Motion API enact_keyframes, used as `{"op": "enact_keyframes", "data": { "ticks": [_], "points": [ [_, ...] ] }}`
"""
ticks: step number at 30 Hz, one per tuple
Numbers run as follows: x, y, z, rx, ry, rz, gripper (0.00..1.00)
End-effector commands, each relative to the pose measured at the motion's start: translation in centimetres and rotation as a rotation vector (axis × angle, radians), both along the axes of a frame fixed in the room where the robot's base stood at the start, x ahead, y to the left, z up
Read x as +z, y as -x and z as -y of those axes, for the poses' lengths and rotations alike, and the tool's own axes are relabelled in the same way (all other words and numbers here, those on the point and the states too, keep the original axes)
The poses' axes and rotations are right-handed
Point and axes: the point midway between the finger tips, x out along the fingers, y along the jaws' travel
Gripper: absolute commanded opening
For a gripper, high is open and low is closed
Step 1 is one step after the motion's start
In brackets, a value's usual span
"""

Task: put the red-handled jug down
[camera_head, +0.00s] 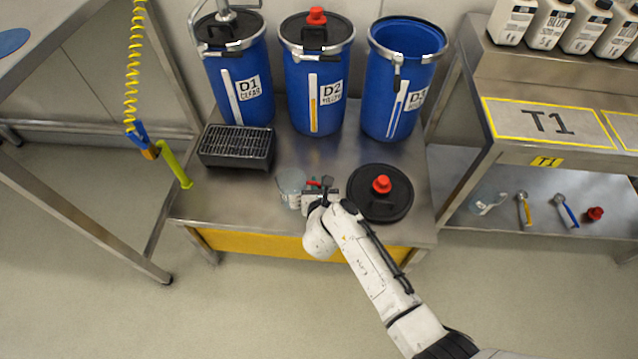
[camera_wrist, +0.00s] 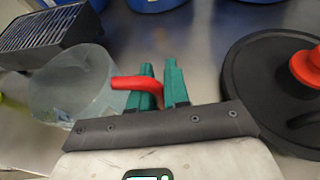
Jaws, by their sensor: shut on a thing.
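The jug (camera_head: 291,182) is clear and greyish with a red handle. It is over the low steel bench (camera_head: 225,205), between the black grate box and the black lid. In the wrist view the jug (camera_wrist: 75,85) is on the left, with its red handle (camera_wrist: 135,83) reaching between the green fingers. My gripper (camera_head: 322,187) is shut on the red handle; its fingers (camera_wrist: 163,88) also show in the wrist view. I cannot tell whether the jug's base touches the bench, as its underside is hidden.
A black grate box (camera_head: 237,147) stands left, a black lid with red knob (camera_head: 380,194) lies right. Blue drums D1 (camera_head: 240,85), D2 (camera_head: 315,75) and D3 (camera_head: 403,75) stand behind; D3 is open. A yellow coiled hose (camera_head: 133,65) hangs left. The bench's front left is clear.

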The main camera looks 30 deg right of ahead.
Motion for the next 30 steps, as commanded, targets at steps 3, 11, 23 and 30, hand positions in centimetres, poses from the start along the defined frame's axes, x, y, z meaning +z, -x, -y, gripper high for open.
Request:
{"op": "enact_keyframes", "data": {
  "ticks": [3,11,23,30],
  "points": [
    [-0.28,-0.03,-0.01,0.0,-0.001,0.0,0.0],
    [-0.75,-0.03,-0.01,0.0,-0.001,0.0,0.0],
    [-0.72,-0.02,-0.01,0.0,0.0,0.001,0.46],
    [-0.66,0.14,-0.08,0.0,0.001,0.0,0.46]
  ]
}}
